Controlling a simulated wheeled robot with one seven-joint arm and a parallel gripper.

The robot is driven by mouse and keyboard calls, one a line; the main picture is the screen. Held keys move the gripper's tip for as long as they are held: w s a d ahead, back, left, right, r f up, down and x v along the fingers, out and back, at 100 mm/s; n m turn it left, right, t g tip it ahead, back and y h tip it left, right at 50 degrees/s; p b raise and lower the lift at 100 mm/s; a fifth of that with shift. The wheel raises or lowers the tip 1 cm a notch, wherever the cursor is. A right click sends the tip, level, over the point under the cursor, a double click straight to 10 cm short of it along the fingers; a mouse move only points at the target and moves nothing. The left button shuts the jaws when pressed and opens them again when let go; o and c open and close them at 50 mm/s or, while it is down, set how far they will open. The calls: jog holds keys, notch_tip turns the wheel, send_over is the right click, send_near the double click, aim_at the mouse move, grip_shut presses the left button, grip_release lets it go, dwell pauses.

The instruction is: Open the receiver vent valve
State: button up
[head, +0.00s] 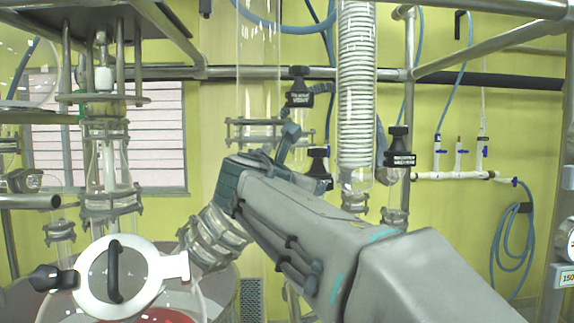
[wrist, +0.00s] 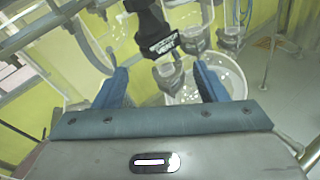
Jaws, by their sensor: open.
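A black valve handle with a small label ending in what looks like "VENT" (head: 299,86) is at upper centre in the head view, just above my gripper (head: 291,138). In the wrist view my gripper (wrist: 161,70) has its two blue fingers spread wide, with nothing held. I cannot tell for sure which head-view valve this is. My arm hides part of the pipework below.
Another black labelled valve (head: 318,162) sits close behind my arm, and a third (head: 400,148) is to the right. A coiled condenser (head: 356,90) and a clear glass column (head: 258,60) flank the upper valve. A reactor lid (head: 90,285) is at lower left.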

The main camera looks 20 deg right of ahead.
aim_at(315, 154)
notch_tip(315, 154, up, 4)
jog(key=w+n+t+h, duration=0.1)
jog(key=w+n, duration=0.1)
jog(key=n, duration=0.1)
jog(key=p+x, duration=0.1)
jog(key=x, duration=0.3)
jog(key=p+x, duration=0.1)
jog(key=x, duration=0.3)
jog(key=r+p+x, duration=0.1)
jog(key=x, duration=0.4)
jog(key=shift+s, duration=0.1)
jog(key=c, duration=1)
